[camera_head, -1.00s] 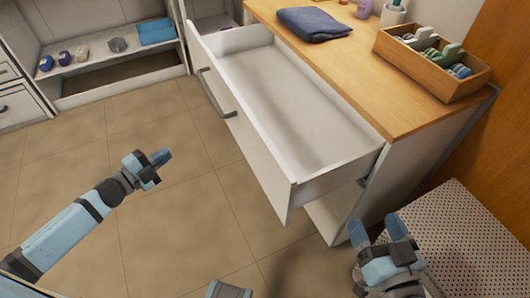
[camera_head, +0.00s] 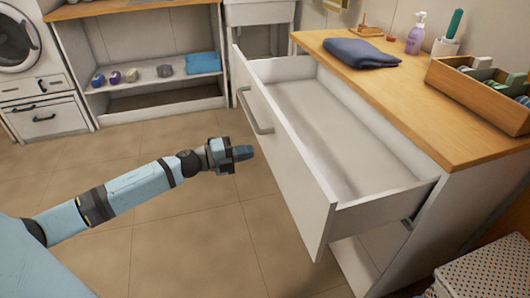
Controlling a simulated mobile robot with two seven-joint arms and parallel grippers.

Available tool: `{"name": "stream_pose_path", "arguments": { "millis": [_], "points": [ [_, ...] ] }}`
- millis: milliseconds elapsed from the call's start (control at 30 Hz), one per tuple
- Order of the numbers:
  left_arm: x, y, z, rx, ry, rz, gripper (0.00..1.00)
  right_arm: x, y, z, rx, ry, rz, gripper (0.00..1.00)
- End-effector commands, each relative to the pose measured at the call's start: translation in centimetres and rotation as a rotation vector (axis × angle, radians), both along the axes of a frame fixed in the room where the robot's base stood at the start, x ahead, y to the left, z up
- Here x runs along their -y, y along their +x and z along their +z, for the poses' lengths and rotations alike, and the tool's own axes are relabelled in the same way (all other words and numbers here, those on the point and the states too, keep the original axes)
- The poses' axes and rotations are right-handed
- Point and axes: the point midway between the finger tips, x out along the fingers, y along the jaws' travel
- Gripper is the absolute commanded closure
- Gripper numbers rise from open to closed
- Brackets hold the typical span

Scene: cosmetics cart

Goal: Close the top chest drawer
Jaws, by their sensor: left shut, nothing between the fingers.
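The white top chest drawer (camera_head: 290,168) is pulled far out of the chest below the wooden top (camera_head: 400,88). It looks empty, and its front panel with a grey bar handle (camera_head: 254,110) faces left. My left gripper (camera_head: 243,153) is shut and empty. It is in front of the drawer's front panel, to the left of it in the picture, with its fingertips pointing at the panel and a gap showing between them. My right gripper is not in view.
On the chest top are a folded blue cloth (camera_head: 361,53), a purple pump bottle (camera_head: 416,34) and a wooden box (camera_head: 478,92) of containers. A low shelf (camera_head: 150,83) and a washer (camera_head: 18,42) stand behind. A perforated white box (camera_head: 485,275) is at lower right. The tiled floor is clear.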

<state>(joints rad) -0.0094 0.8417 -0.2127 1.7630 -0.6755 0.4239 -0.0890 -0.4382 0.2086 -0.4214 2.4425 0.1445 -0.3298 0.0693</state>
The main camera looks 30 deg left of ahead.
Motion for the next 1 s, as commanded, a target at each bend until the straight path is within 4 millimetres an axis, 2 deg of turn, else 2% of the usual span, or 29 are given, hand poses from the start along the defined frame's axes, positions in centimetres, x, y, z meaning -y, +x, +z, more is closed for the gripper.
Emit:
{"name": "stream_pose_path", "arguments": {
  "millis": [100,333,833,1000],
  "points": [
    [1.4,1.7,-0.1,0.004,0.0,-0.001,1.0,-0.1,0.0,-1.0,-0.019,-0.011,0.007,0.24],
    [3.1,3.6,0.0,0.001,0.0,0.0,1.0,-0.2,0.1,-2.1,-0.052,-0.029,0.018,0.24],
    [3.6,4.1,0.0,-0.001,-0.001,0.001,1.0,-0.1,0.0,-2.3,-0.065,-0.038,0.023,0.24],
    [4.1,4.8,0.2,0.0,-0.001,0.001,1.0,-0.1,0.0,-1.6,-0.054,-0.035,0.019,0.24]
  ]
}}
